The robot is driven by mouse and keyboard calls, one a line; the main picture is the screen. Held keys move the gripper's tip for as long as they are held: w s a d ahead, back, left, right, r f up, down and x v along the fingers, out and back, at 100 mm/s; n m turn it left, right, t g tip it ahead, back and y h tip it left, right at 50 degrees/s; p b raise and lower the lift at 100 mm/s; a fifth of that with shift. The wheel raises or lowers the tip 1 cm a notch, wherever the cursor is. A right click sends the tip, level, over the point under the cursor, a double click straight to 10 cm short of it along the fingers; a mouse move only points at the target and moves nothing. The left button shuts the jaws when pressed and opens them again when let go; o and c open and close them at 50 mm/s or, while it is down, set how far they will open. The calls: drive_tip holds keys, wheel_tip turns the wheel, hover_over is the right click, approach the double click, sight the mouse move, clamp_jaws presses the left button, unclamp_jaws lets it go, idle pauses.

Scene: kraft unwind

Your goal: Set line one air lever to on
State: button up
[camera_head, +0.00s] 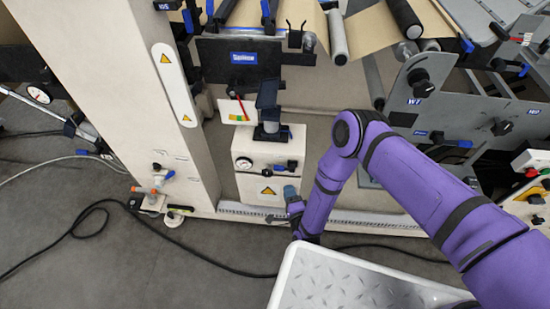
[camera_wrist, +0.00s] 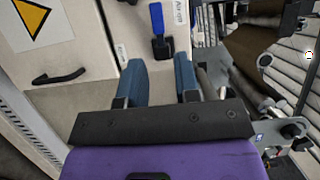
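A blue lever (camera_wrist: 157,20) on a black mount shows at the top of the wrist view, on a cream surface. A white label beside it appears to read "Air on". In the head view a small dark lever with blue (camera_head: 291,165) sits on the right of the cream cabinet (camera_head: 248,186); it seems to be the same one. My gripper (camera_wrist: 160,75) has two blue fingers apart with nothing between them. The lever lies beyond the fingertips, with a gap in the picture. In the head view my gripper (camera_head: 293,196) is low beside the cabinet's right edge, partly hidden by my arm.
The cabinet carries a round gauge (camera_head: 243,163) and a yellow warning triangle (camera_head: 267,191). An orange-handled valve (camera_head: 146,191) stands at the column's foot. A white tread-plate surface (camera_head: 345,285) fills the lower right. A black cable (camera_head: 185,241) crosses the floor.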

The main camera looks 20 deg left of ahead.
sight(280, 171)
drive_tip(key=x, duration=1.1)
drive_tip(key=shift+a+f, duration=0.15)
drive_tip(key=shift+f, duration=0.05)
clamp_jaws()
